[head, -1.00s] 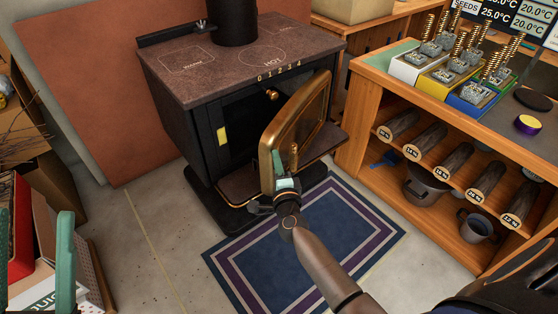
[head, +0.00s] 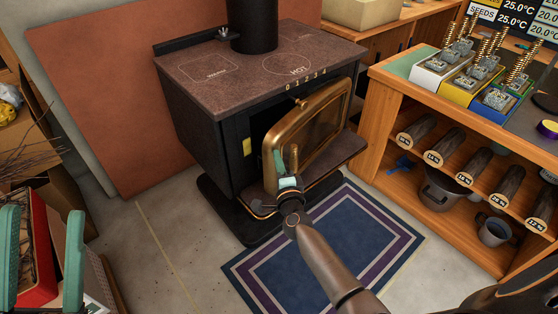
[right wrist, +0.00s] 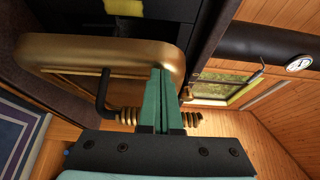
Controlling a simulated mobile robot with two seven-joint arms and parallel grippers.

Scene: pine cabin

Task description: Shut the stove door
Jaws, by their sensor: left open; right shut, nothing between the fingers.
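The black stove (head: 205,135) stands mid-view with its brass-framed glass door (head: 322,118) partly open. The door's hinge side is at the right; its free left edge stands out from the dark opening. My right gripper (head: 280,160) is shut and empty at the door's lower left, by the upright coiled handle (head: 294,158). In the right wrist view its closed green fingers (right wrist: 160,80) lie across the coiled handle (right wrist: 128,116), in front of the brass frame (right wrist: 90,55); contact is hard to tell. My left gripper (head: 43,215) is open and empty at the lower left.
A wooden shelf unit (head: 385,115) with logs and pots stands close on the right. A blue rug (head: 335,240) lies before the stove. A red box (head: 38,260) is beside my left gripper. A black flue pipe (head: 253,25) rises from the stove top.

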